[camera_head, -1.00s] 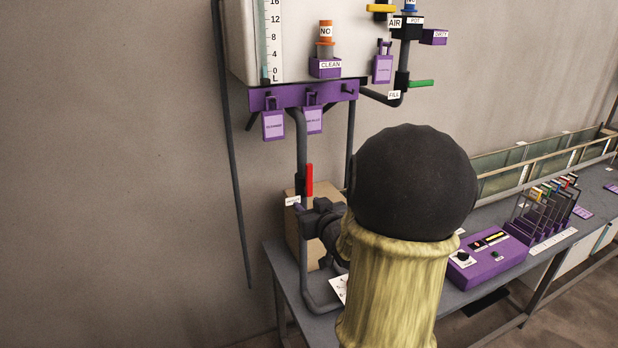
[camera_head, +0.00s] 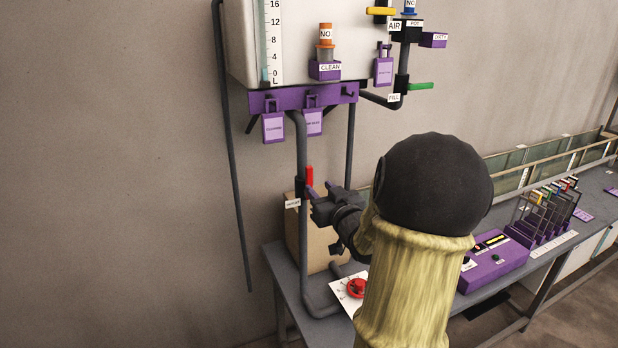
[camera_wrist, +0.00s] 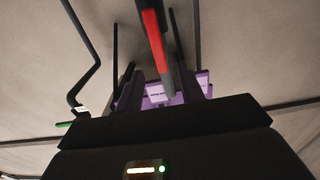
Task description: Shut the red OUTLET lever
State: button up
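The red lever (camera_head: 310,176) stands upright on the grey pipe below the tank, just above a small white label (camera_head: 293,203) whose text is too small to read. Its lower part is hidden behind my gripper. My gripper (camera_head: 320,191) is right by the lever, on its near right side. In the wrist view, the red lever (camera_wrist: 155,42) with its grey lower part comes down from the top towards the gap between my two dark fingers (camera_wrist: 160,92). The fingers stand apart. I cannot tell whether either touches the lever.
A cardboard-coloured box (camera_head: 318,247) stands behind the pipe. A red knob (camera_head: 356,287) on a white plate lies on the bench (camera_head: 285,265). A green lever (camera_head: 421,86) and a yellow lever (camera_head: 381,11) are higher up. A purple control box (camera_head: 493,262) sits to the right.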

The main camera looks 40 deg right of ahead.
aim_at(310, 178)
jog(key=shift+x, duration=3.7)
jog(key=shift+d, duration=0.1)
grip_shut()
jog(key=shift+w, duration=0.1)
jog(key=shift+f, duration=0.1)
